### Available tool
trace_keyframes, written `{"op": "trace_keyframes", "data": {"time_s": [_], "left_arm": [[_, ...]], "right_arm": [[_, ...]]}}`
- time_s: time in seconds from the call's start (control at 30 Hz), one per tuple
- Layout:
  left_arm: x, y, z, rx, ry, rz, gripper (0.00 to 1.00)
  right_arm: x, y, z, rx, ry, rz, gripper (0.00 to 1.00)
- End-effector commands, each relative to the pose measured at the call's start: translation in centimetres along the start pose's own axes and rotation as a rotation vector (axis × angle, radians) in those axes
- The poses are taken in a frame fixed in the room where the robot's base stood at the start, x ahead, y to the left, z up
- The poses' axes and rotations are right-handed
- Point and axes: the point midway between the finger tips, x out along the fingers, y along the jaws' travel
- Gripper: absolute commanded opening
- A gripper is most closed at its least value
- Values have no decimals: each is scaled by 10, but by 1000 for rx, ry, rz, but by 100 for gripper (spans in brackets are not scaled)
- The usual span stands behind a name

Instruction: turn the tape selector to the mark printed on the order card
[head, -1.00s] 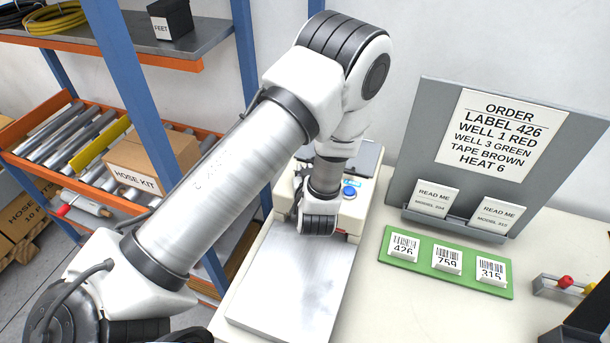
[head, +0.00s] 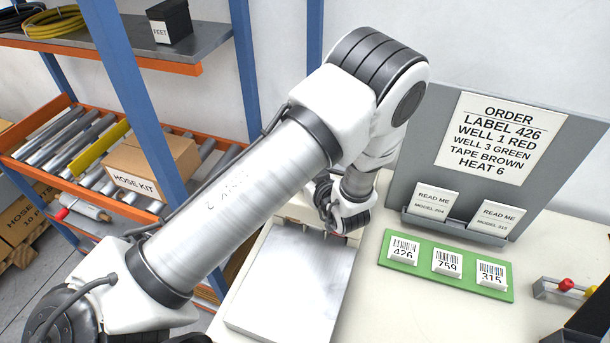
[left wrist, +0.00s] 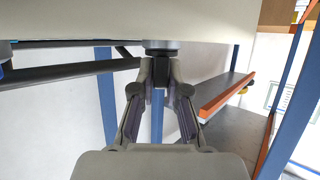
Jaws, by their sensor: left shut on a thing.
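The order card (head: 495,140) on the grey upright board reads LABEL 426, WELL 1 RED, WELL 3 GREEN, TAPE BROWN, HEAT 6. The cream machine (head: 297,211) stands behind a pale metal plate, mostly hidden by my left arm. My left gripper (head: 327,200) is at the machine's front, its fingertips largely hidden in the head view. In the left wrist view my left gripper (left wrist: 160,72) is shut on a dark round knob (left wrist: 161,50) on the cream machine body (left wrist: 205,25). The knob's marks cannot be seen. My right gripper is not in view.
The pale metal plate (head: 290,285) lies in front of the machine. A green tray (head: 430,272) with labels 426, 759 and 315 lies to the right. READ ME cards (head: 436,198) stand in a holder below the order card. A shelf rack (head: 140,60) stands at the left.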

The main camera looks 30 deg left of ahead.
Motion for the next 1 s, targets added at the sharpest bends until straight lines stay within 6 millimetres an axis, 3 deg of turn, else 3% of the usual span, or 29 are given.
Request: {"op": "trace_keyframes", "data": {"time_s": [0.07, 0.1, 0.13, 0.5, 0.8, 1.0], "left_arm": [[0, -1, 1, 0, -2, -1, 0], [0, -1, 1, 0, -2, -1, 28], [0, -1, 1, 0, -2, -1, 38], [-2, 0, -5, 0, 0, 0, 39], [-25, 1, -64, -4, 1, 1, 39], [-35, 0, -89, -1, -2, 0, 39]], "right_arm": [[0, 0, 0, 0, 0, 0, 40], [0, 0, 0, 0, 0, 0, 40], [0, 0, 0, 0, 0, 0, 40], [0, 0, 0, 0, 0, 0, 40], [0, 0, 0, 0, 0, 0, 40], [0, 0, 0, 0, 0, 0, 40]]}}
